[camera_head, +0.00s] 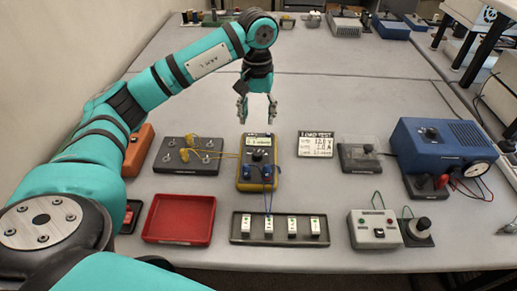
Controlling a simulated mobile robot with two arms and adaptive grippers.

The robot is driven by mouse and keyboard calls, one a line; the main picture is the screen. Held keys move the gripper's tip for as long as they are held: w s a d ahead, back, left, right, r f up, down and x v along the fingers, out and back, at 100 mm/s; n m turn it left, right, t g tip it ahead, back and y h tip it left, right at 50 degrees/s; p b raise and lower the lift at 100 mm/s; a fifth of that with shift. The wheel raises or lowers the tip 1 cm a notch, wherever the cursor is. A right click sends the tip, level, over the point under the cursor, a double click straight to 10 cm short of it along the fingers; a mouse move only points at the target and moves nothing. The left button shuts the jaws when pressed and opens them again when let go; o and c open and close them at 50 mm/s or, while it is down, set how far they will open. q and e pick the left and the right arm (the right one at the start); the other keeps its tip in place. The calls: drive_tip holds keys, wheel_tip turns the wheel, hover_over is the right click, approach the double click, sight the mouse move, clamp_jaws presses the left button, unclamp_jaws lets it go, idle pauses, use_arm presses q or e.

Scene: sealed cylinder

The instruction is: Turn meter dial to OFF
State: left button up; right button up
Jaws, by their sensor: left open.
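The yellow multimeter (244,184) lies near the middle of the table. Its dark round dial (257,156) sits below a small greenish display, with blue plugs and leads at its lower end. The dial's pointer setting is too small to read. My left gripper (257,122) hangs pointing down just beyond and above the meter's top edge. Its two fingers are spread apart and empty, and I see no contact with the meter. My right gripper does not show.
Left of the meter is a dark terminal board (174,168) with yellow leads, and a red tray (180,240) in front. A tray with several white blocks (268,227) is in front of the meter. A sign (316,133) and a blue power unit (445,135) stand to the right.

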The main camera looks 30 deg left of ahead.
sight(257, 153)
use_arm(q)
wheel_tip(257, 153, down, 12)
drive_tip(key=p, duration=0.3)
drive_tip(key=shift+f, duration=0.85)
